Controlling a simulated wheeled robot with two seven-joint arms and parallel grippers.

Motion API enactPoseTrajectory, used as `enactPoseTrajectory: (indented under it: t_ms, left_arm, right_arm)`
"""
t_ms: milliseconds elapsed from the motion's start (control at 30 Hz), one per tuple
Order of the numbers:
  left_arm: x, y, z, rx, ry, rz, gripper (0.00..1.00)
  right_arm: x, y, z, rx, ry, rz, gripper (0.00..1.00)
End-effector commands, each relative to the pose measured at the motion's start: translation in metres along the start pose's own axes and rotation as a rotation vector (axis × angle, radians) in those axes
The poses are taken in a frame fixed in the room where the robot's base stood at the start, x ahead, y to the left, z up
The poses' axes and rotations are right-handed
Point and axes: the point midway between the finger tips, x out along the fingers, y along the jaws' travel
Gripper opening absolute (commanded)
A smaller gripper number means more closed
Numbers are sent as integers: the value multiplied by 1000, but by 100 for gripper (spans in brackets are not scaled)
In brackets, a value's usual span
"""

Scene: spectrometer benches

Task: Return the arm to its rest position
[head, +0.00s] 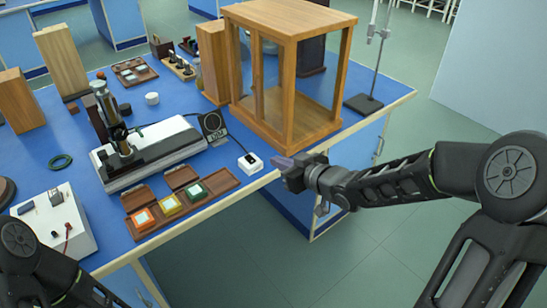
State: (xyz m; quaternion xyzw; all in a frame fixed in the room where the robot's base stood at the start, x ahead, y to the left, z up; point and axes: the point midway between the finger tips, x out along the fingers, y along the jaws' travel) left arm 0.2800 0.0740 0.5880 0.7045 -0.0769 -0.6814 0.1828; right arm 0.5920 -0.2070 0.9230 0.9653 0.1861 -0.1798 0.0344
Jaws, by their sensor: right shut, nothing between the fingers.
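My right arm comes in from the right edge and reaches left over the floor to the bench's front edge. My right gripper (284,163) is shut and empty, beside the small white box with a dark top and in front of the wooden glass-sided case. My left arm shows only in part at the lower left. Its gripper is outside the picture.
The blue bench (216,168) holds a spectrometer (160,150), a brown tray with coloured blocks (222,181), a white box (250,163), a wooden case (335,117) and a stand (363,104). The floor (270,258) in front is clear.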

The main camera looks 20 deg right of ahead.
Motion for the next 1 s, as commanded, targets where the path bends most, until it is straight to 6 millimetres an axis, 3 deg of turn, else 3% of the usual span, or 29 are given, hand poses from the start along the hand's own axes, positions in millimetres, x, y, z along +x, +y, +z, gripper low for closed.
enactPoseTrajectory:
  t_ms: [467, 633, 767, 867, 1000]
  left_arm:
    - [0, 0, 0, 0, 0, 0, 45]
    - [0, 0, 0, 0, 0, 0, 45]
    - [0, 0, 0, 0, 0, 0, 45]
    - [0, 0, 0, 0, 0, 0, 45]
    - [0, 0, 0, 0, 0, 0, 45]
  right_arm:
    - [0, 0, 0, -4, -1, 1, 0]
    - [-2, 9, 17, 67, -44, 47, 0]
    - [1, 2, 78, 234, -163, 80, 0]
    - [4, -26, 141, 380, -297, 82, 0]
    - [-9, -88, 237, 560, -534, 72, 0]
